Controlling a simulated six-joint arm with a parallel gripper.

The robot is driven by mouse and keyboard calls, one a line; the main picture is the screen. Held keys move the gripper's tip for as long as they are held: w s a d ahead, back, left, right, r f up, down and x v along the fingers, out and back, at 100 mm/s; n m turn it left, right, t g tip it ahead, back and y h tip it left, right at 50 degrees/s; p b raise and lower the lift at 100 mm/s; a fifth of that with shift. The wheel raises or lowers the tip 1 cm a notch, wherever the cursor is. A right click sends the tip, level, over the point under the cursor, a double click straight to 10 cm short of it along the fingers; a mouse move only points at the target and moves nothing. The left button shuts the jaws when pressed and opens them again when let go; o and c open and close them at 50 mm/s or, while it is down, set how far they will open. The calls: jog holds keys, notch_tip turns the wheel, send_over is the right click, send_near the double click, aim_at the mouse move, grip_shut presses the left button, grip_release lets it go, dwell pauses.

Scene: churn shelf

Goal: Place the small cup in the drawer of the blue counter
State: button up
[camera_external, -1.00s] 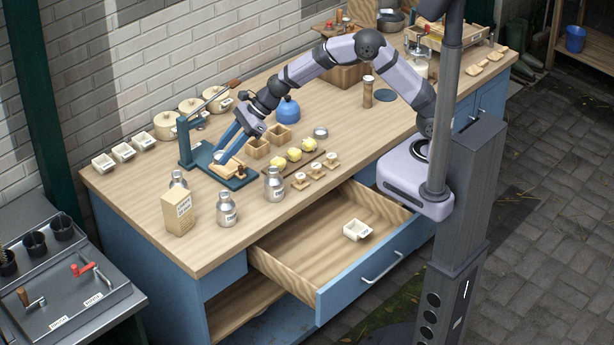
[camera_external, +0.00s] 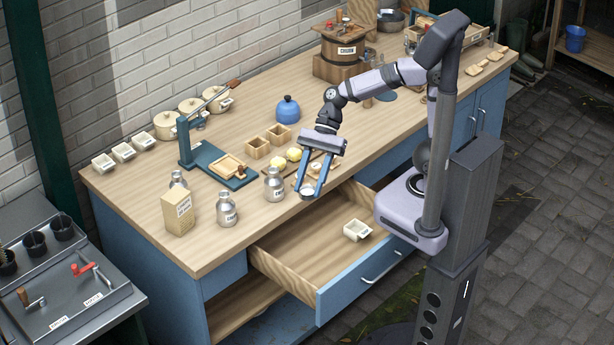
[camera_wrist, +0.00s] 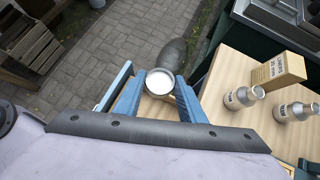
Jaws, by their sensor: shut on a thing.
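My gripper (camera_external: 305,190) is shut on the small cup (camera_external: 307,192), a pale round cup with a metallic rim. In the wrist view the cup (camera_wrist: 160,82) sits between the two blue fingers, its round top facing the camera. In the external view the gripper holds it near the counter's front edge, toward the left part of the open drawer (camera_external: 290,245). The drawer of the blue counter (camera_external: 222,282) is pulled out, with a bare wooden floor and a cream labelled tub (camera_external: 356,230) inside, right of middle.
Metal cans (camera_external: 274,185) and a cardboard box (camera_external: 178,211) stand on the counter left of the gripper. A press (camera_external: 230,172), wooden boxes (camera_external: 257,147), a blue kettle (camera_external: 287,110) and yellow pieces (camera_external: 294,154) are behind. The drawer's left half is clear.

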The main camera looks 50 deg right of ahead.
jog(key=s+d+f, duration=0.1)
jog(key=s, duration=0.1)
send_over(317, 276)
notch_tip(317, 276, down, 22)
jog(key=shift+g, duration=0.3)
jog(key=shift+n, duration=0.3)
jog(key=shift+f+b, duration=1)
jog(key=shift+f, duration=3.95)
jog(key=shift+f+b, duration=0.25)
jog(key=shift+b, duration=0.05)
jog(key=o, duration=1)
jog(key=shift+r, duration=0.1)
jog(key=shift+s, duration=0.1)
